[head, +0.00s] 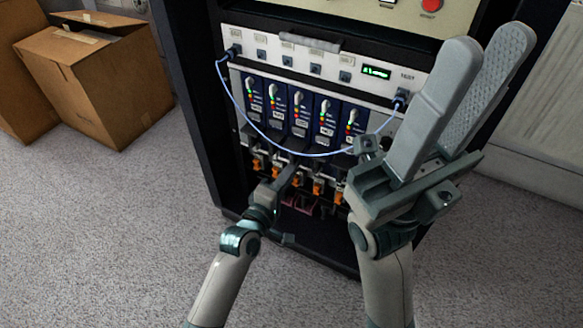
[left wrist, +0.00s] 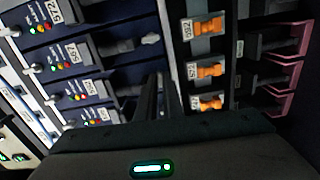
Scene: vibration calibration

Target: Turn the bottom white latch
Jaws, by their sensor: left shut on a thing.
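Several dark blue modules (head: 300,112) with coloured lights stand in a row in the rack. Small white levers (head: 272,90) show on their upper fronts. In the left wrist view, a bottom white latch (left wrist: 150,39) shows at the lower end of one module. My left gripper (head: 291,172) is at the lower edge of the modules; its dark fingers also show in the left wrist view (left wrist: 160,88). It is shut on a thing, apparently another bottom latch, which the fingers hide. My right gripper (head: 482,45) is raised in front of the rack's right side, open and empty.
A pale blue cable (head: 262,128) hangs across the modules from the white panel above (head: 310,60). Orange switches (head: 318,187) sit below them, with pink handles (left wrist: 290,70) farther down. Cardboard boxes (head: 95,80) stand left; carpet is clear in front.

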